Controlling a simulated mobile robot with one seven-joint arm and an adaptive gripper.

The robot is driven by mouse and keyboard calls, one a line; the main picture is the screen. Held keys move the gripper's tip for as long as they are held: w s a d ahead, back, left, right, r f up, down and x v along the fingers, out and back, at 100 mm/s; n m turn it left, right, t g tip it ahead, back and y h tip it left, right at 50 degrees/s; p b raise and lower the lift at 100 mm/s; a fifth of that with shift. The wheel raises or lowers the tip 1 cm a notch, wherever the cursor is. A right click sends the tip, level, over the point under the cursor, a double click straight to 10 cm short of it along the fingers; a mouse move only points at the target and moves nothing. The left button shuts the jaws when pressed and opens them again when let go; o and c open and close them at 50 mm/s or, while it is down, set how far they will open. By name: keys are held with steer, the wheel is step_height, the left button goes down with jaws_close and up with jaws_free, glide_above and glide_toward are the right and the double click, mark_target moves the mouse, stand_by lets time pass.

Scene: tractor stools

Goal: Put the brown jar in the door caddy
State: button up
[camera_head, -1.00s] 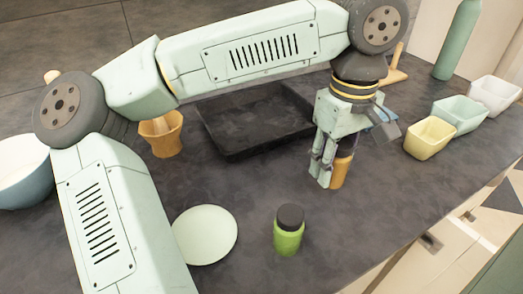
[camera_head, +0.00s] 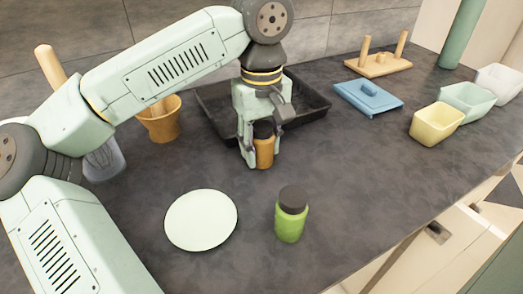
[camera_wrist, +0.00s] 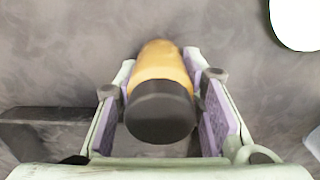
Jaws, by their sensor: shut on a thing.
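The brown jar (camera_head: 264,152) is orange-brown with a dark lid. My gripper (camera_head: 262,161) is shut around it, with one finger on either side, in front of the black tray. In the wrist view the jar (camera_wrist: 162,64) lies between the two purple-padded fingers, its dark lid towards the camera. I cannot tell whether its base touches the counter. No door caddy can be made out for certain; yellow (camera_head: 436,123), mint (camera_head: 467,103) and white (camera_head: 498,84) open bins stand in a row at the right.
A green jar (camera_head: 290,218) and a pale plate (camera_head: 201,220) are nearer on the dark counter. The black tray (camera_head: 309,102) is behind my gripper. A blue lidded thing (camera_head: 368,96), a wooden peg stand (camera_head: 378,66) and an orange pot (camera_head: 161,122) stand further back. The right-front counter is clear.

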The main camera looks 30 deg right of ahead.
steer(key=shift+r, duration=0.1)
steer(key=shift+f, duration=0.25)
steer(key=o, duration=1.2)
steer(key=shift+r, duration=0.1)
